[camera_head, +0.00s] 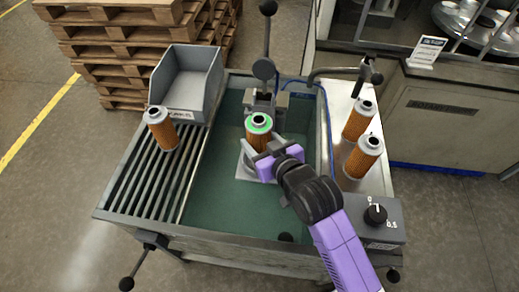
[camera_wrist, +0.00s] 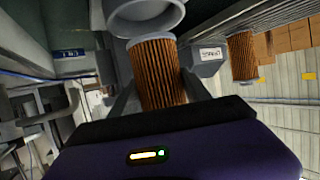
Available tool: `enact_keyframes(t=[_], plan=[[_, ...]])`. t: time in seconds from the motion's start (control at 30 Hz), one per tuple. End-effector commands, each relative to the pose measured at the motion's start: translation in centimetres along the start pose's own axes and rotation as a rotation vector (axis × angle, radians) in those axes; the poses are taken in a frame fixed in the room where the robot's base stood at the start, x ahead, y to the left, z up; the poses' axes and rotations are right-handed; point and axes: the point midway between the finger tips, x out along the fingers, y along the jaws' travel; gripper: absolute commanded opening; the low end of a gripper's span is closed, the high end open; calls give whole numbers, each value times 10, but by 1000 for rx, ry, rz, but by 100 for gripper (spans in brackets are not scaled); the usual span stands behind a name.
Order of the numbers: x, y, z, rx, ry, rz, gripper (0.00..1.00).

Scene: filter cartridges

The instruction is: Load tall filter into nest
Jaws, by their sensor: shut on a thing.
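My purple gripper (camera_head: 272,152) is shut on an orange pleated filter with a green ring on its top (camera_head: 259,122), which stands about upright over the middle of the green basin. In the wrist view the fingers (camera_wrist: 158,90) lie on both sides of this filter (camera_wrist: 157,72). A grey round cup (camera_wrist: 145,14), likely the nest, is at the filter's far end in that view. I cannot tell whether the end is touching it or inside. In the head view the filter and gripper hide the cup; a pale base plate (camera_head: 246,172) shows below.
One orange filter (camera_head: 164,132) stands on the slatted rack at left. Two more, a rear one (camera_head: 358,122) and a front one (camera_head: 362,160), stand on the pale right ledge. A grey bin (camera_head: 187,85), a lever post (camera_head: 265,70) and a bent pipe (camera_head: 335,72) stand behind.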

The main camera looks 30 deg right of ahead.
Motion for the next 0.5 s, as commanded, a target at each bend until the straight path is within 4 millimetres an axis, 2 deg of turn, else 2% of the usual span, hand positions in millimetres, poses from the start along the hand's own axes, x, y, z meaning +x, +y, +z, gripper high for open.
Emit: enact_keyframes(t=[0.3, 0.5], plan=[[15, 0, 36, 0, -1, 0, 11], [16, 0, 39, 0, 2, 0, 11]])
